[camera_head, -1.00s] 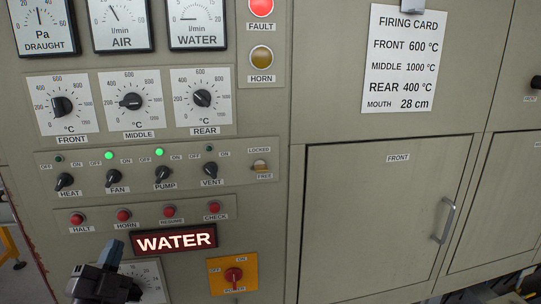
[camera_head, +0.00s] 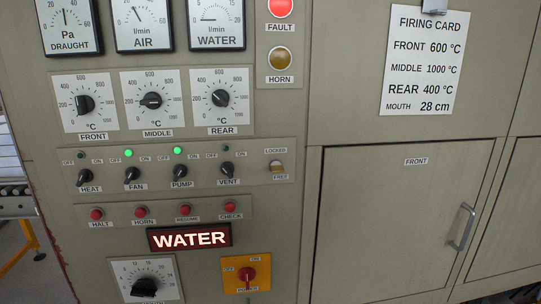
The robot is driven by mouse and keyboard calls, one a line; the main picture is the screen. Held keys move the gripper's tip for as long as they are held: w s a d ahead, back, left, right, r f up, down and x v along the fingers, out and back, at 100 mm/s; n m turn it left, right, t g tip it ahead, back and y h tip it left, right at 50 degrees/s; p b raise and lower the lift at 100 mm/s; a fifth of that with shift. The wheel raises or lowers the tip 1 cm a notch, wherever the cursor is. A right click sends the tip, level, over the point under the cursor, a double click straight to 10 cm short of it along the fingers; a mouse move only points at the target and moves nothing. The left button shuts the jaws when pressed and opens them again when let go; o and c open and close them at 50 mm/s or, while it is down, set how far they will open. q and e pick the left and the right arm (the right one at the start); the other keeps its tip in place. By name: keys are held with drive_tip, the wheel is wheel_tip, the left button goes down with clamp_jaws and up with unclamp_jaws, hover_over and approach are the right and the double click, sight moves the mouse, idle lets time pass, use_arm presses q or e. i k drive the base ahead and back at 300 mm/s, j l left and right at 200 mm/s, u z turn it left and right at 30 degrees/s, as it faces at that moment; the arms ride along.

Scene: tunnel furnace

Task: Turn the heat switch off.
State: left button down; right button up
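The heat switch (camera_head: 84,178) is a black rotary knob above the HEAT label at the left end of the switch row. The small lamp above it (camera_head: 81,156) is dark, between the OFF and ON labels. Its pointer looks tilted, but its exact setting is hard to tell. The fan switch (camera_head: 132,175), pump switch (camera_head: 180,172) and vent switch (camera_head: 227,170) stand to its right. The fan and pump lamps glow green; the vent lamp is dark. Neither gripper shows in the head view.
Red push buttons, among them HALT (camera_head: 96,214), lie below the switches. A lit WATER sign (camera_head: 189,237), a large dial (camera_head: 145,287) and a red power switch on a yellow plate (camera_head: 247,275) are lower. The FAULT lamp (camera_head: 280,7) is red. A handled front door (camera_head: 390,220) is at right.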

sight(86, 176)
drive_tip(key=u, duration=1.25)
